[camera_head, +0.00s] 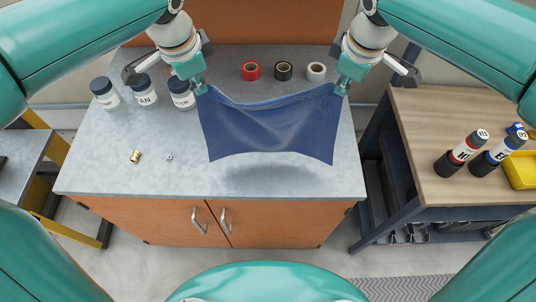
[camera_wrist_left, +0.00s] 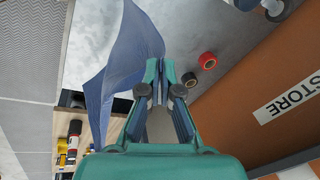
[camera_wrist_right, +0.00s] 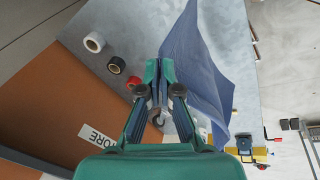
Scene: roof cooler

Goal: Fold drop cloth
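The blue drop cloth (camera_head: 268,128) hangs in the air above the grey worktop, stretched between my two grippers, with a shadow below it. Its upper edge sags a little in the middle. My left gripper (camera_head: 201,88) is shut on the cloth's upper left corner. My right gripper (camera_head: 342,88) is shut on its upper right corner. In the left wrist view the cloth (camera_wrist_left: 125,60) runs away from the closed fingertips (camera_wrist_left: 155,75). In the right wrist view the cloth (camera_wrist_right: 198,65) hangs from the closed fingertips (camera_wrist_right: 160,75).
Red (camera_head: 250,71), black (camera_head: 283,71) and white (camera_head: 316,71) tape rolls sit behind the cloth on the worktop (camera_head: 110,180). Three jars (camera_head: 145,92) stand at left. Small brass fittings (camera_head: 137,156) lie front left. A wooden side table (camera_head: 425,130) at right holds bottles and a yellow bin.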

